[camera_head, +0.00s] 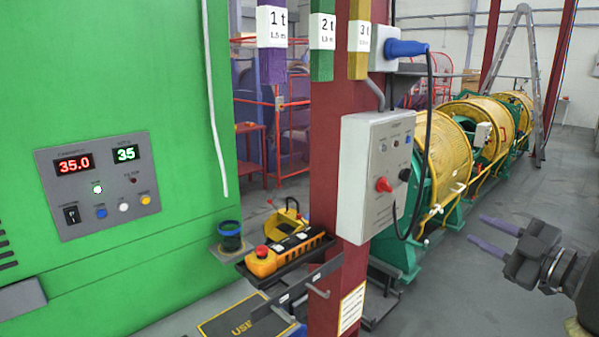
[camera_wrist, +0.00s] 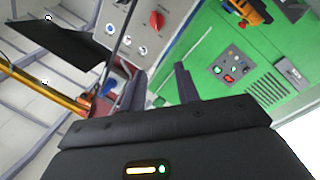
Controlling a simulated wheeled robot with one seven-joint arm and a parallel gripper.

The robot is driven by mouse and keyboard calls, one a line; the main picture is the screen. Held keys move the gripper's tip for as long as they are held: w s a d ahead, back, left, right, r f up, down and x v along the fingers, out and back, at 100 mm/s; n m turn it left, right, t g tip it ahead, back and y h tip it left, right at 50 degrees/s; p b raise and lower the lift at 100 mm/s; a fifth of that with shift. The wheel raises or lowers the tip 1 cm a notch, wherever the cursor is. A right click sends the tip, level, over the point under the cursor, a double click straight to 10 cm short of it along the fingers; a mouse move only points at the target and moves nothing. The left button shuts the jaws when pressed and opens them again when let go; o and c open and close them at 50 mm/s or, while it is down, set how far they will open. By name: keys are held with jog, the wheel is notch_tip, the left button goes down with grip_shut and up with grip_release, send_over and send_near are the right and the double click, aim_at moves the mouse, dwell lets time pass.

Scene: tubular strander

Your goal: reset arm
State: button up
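My gripper (camera_head: 498,236) is at the lower right of the head view, to the right of the red column. Its two fingers point left, stand apart, and hold nothing. In the wrist view the two fingers (camera_wrist: 160,92) are also spread, with nothing between them. Beyond them show the grey control box (camera_wrist: 125,45) with its red knob and the green cabinet (camera_wrist: 235,60), seen tilted. My gripper touches nothing that I can see.
A red column (camera_head: 325,200) carries the grey control box (camera_head: 375,175) with a plug and hanging cable. The yellow strander (camera_head: 450,155) stands behind. Grey floor (camera_head: 470,300) around my gripper is clear.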

jog(key=w+a+f+m+t+h+p, duration=0.1)
jog(key=w+a+f+m+h, duration=0.1)
jog(key=w+a+m+h, duration=0.35)
jog(key=w+a+f+m+g+h+p, duration=0.1)
jog(key=a+f+m+g+h, duration=0.1)
jog(key=f+m, duration=0.15)
jog(key=w+a+f+m+g+h, duration=0.2)
jog(key=f+h, duration=0.1)
jog(key=f, duration=0.2)
jog(key=s+a+f+m+g+y+p, duration=0.1)
jog(key=s+a+f+g, duration=0.4)
jog(key=s+a, duration=0.3)
jog(key=s+a+f+m+g+y, duration=0.1)
jog(key=s+a+f+g, duration=0.4)
jog(key=s, duration=0.5)
notch_tip(320, 180, down, 2)
jog(key=a+m, duration=0.1)
jog(key=a, duration=0.1)
jog(key=shift+s+a+f+m+p, duration=0.25)
jog(key=shift+a+m+p, duration=0.05)
jog(key=shift+a+p, duration=0.05)
